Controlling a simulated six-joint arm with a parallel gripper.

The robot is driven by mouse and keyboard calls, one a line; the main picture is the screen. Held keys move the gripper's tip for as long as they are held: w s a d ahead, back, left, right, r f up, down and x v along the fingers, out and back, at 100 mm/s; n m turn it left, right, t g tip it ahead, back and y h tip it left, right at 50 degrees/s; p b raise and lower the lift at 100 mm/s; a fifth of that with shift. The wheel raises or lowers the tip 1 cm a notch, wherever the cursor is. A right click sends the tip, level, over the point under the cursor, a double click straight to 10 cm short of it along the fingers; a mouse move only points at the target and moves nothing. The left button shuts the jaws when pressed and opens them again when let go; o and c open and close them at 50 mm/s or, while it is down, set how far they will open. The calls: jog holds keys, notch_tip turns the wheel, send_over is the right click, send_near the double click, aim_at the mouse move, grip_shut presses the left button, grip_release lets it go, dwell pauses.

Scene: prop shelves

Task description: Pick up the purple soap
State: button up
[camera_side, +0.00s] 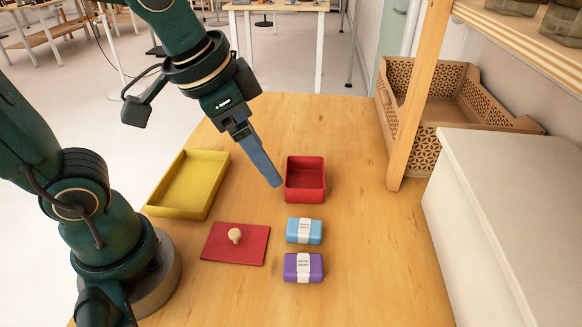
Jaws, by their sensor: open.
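The purple soap (291,267) is a small block with a white paper band. It lies on the wooden table, nearest the front of the row at the picture's centre. A light blue soap (296,230) with the same kind of band lies just behind it, a small gap apart. My gripper (274,182) points down above the table, just left of the red box, well behind and above the purple soap. It is open, with nothing seen in it; its fingers overlap from this side, so the gap between them is hidden.
An open red box (305,196) stands behind the blue soap. A shelf post (408,150), a patterned wooden crate (386,115) and a white box (480,215) bound the right side.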

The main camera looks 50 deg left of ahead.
jog(key=w+d+f+m+g, duration=0.3)
jog(key=d+f, duration=0.3)
jog(key=m+g, duration=0.2)
send_over(304, 264)
jog(key=shift+y, duration=0.3)
notch_tip(304, 264, down, 5)
jog(key=shift+a+r, duration=0.1)
jog(key=shift+f, duration=2.55)
grip_shut()
